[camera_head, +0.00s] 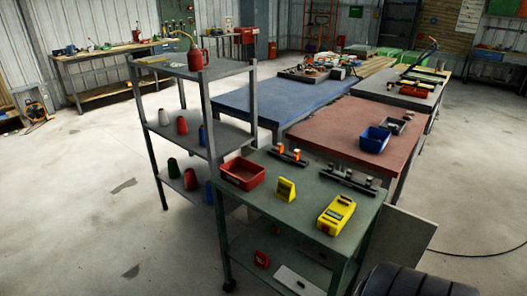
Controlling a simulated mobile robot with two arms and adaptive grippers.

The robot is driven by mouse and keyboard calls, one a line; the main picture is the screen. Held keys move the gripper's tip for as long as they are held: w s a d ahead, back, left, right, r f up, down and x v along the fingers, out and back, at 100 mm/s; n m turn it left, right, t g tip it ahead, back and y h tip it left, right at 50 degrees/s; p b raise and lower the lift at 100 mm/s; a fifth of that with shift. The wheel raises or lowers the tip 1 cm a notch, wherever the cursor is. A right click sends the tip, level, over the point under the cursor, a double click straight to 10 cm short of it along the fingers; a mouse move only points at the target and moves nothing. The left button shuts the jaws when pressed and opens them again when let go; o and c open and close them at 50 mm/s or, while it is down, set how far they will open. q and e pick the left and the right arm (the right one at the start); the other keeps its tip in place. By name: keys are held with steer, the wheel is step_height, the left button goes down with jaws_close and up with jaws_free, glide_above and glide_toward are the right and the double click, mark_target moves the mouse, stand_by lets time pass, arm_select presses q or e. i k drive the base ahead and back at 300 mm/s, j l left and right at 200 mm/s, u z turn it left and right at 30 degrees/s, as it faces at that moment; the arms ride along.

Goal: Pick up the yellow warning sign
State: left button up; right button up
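A small yellow warning sign (286,189) stands upright on the green top of the near cart (258,208), around the middle of it. Its face looks marked, but it is too small to read. A red bin (242,173) stands to its left and a larger yellow boxy device (336,215) lies to its right, both apart from it. Neither of my grippers shows in the head view.
Dark rails with small blocks (289,156) lie along the cart's back edge. A grey shelf (223,138) with red, blue and green cones stands left behind the cart. A red-topped table (335,130) holds a blue bin (374,139). Open floor (75,215) lies left.

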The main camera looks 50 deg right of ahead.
mark_target(285, 191)
steer(key=i+z, duration=0.4)
steer(key=i+j+z, duration=0.15)
steer(key=z, duration=0.2)
steer(key=i+j+z, duration=0.25)
steer(key=z, duration=0.15)
steer(key=i+j+z, duration=0.25)
steer(key=z, duration=0.15)
